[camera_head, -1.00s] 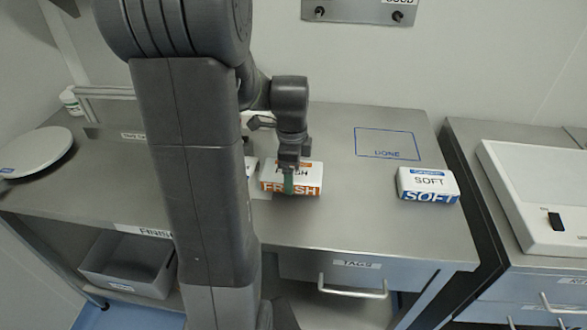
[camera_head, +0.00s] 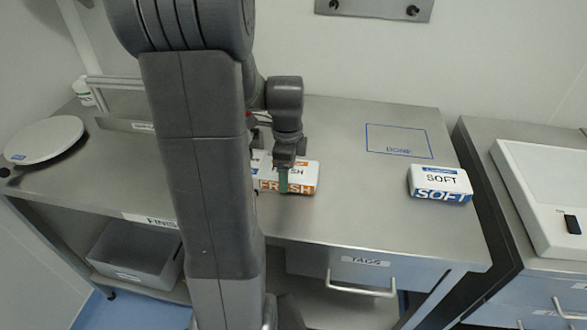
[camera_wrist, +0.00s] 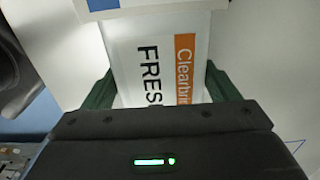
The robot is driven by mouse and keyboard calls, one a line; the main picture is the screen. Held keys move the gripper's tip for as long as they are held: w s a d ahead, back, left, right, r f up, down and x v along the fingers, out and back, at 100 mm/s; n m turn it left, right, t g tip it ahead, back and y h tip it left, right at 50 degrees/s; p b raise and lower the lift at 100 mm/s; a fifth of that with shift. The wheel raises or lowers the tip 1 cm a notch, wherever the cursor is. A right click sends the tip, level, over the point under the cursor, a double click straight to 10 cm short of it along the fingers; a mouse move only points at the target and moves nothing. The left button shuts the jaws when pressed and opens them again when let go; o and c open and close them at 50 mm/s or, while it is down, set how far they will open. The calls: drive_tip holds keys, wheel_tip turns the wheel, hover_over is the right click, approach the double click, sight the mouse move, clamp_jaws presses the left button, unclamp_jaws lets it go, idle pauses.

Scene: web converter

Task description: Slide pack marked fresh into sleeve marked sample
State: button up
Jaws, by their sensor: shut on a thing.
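The pack marked FRESH (camera_head: 301,186) is white with an orange band and lies on the steel bench. My gripper (camera_head: 283,181) is shut on it from above, with green fingers on its two sides. In the wrist view the pack (camera_wrist: 150,50) sits between the fingers (camera_wrist: 160,88). A white piece with a blue patch (camera_wrist: 150,6) meets the pack's far end at the top of the wrist view. It may be the sleeve, but no SAMPLE marking is readable. I cannot tell whether the pack's end is inside it. My arm hides the bench left of the pack.
A white pack marked SOFT (camera_head: 440,184) lies to the right, below a blue outline marked DONE (camera_head: 398,125). A round white plate (camera_head: 44,140) is at the far left. A grey bin (camera_head: 135,252) stands below the bench. The bench between FRESH and SOFT is clear.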

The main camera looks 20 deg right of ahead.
drive_tip(key=shift+w+a, duration=0.5)
drive_tip(key=shift+a, duration=0.25)
drive_tip(key=shift+w+a, duration=0.45)
drive_tip(key=shift+a, duration=0.3)
drive_tip(key=o, duration=1.1)
wheel_tip(320, 180, up, 14)
drive_tip(key=shift+p, duration=0.3)
drive_tip(key=shift+f, duration=0.15)
